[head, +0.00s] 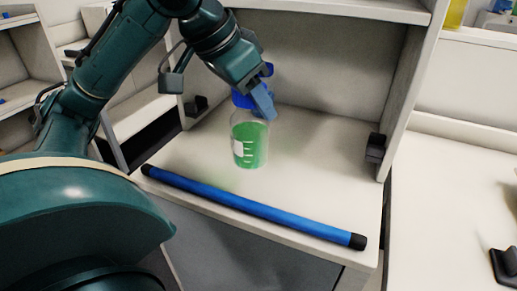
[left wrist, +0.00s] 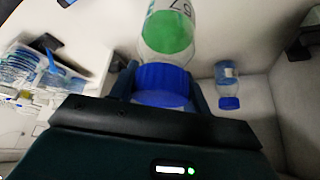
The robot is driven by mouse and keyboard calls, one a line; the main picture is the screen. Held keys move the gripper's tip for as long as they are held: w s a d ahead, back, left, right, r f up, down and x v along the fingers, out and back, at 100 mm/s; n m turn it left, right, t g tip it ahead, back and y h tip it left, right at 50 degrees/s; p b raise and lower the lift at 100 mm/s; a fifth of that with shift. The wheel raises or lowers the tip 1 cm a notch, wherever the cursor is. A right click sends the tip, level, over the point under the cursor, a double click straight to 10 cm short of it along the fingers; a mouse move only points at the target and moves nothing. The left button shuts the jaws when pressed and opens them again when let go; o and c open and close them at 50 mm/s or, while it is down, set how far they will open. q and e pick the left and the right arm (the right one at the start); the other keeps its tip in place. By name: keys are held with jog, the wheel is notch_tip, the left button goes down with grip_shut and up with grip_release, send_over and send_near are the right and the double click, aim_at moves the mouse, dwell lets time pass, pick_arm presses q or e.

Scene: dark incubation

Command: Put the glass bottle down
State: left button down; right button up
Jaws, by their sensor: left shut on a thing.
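The glass bottle (head: 249,143) is clear, with green liquid, a white label and a blue cap. It is upright in the head view, over or on the white floor (head: 320,165) of an open compartment. I cannot tell whether its base touches that floor. My left gripper (head: 262,98) comes from above and is shut on the bottle's blue cap. In the left wrist view the cap (left wrist: 163,80) sits between the two fingers, with the green bottle (left wrist: 168,33) beyond it. My right gripper is not in view.
A blue bar (head: 250,206) with black ends lies along the compartment's front edge. A black fitting (head: 375,148) is on the right wall. Another blue-capped bottle (left wrist: 227,82) shows in the left wrist view. The floor right of the held bottle is clear.

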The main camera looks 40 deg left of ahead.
aim_at(254, 132)
pick_arm(q)
notch_tip(254, 132, down, 6)
jog(key=b, duration=0.3)
jog(key=shift+f, duration=0.15)
jog(key=c, duration=1.1)
grip_release()
jog(key=shift+f, duration=0.15)
jog(key=shift+c, duration=0.2)
jog(key=o, duration=0.5)
jog(key=shift+c, duration=0.2)
